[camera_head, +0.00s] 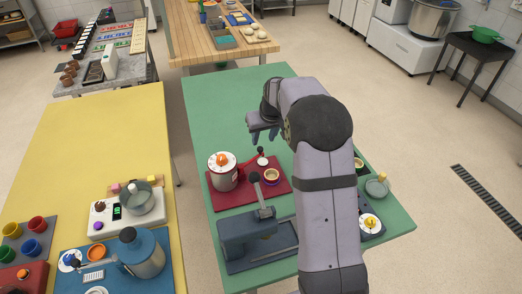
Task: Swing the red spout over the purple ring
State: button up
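A red base plate (228,204) lies on the green table. On it stand a silver pot (223,179) with an orange-and-white top and a small cup (271,175). I cannot make out a purple ring. My arm hides part of the table to the right.
A blue-grey block with a lever (246,228) stands in front of the red plate. A dial (370,222) and a small greenish dish (377,187) sit right of my arm. The green table's back left (215,105) is clear. A yellow table (110,130) stands left.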

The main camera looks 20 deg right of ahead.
aim_at(260, 148)
jog(key=shift+p+x, duration=1.35)
jog(key=shift+x, duration=2.2)
grip_shut()
